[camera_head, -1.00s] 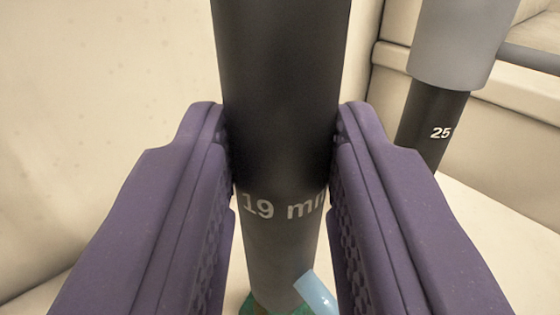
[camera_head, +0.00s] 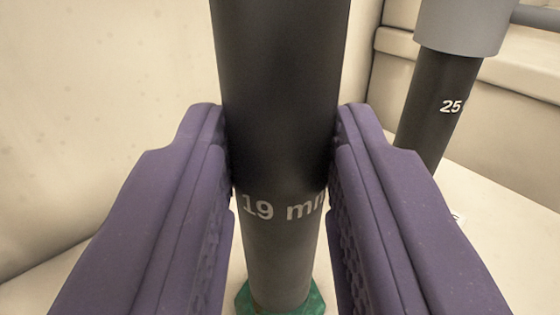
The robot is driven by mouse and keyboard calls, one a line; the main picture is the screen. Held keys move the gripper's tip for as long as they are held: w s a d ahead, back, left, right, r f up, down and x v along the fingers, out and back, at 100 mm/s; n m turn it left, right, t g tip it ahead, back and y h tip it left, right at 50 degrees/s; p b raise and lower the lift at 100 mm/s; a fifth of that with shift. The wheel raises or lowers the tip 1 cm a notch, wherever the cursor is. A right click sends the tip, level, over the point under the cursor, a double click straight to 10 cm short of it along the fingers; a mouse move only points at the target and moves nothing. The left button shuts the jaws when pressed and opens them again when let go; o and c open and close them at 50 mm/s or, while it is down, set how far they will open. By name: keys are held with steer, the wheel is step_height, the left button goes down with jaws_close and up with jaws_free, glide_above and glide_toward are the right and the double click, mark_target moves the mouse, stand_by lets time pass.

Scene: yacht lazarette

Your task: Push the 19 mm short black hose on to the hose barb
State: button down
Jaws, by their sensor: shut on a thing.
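The black hose (camera_head: 278,110) stands upright in the middle of the view, with a partly hidden "19 mm" label facing me. My gripper (camera_head: 281,180) is shut on the hose, one purple finger on each side of it. The hose's upper end is out of the frame. A green piece (camera_head: 310,302) shows around the bottom of the hose at the lower edge. I cannot tell whether the hose touches it. No hose barb can be made out clearly; the green piece may be part of it.
Another black hose (camera_head: 437,110) marked "25" stands at the right, its top inside a grey cylinder (camera_head: 465,25). A grey pipe (camera_head: 540,18) runs off to the right. Cream walls (camera_head: 90,110) stand behind and at the left. The pale floor (camera_head: 490,220) is open at the right.

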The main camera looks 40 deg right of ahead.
steer(key=shift+f+b, duration=0.3)
steer(key=shift+f, duration=0.25)
steer(key=c, duration=0.7)
jaws_free()
steer(key=shift+c, duration=0.2)
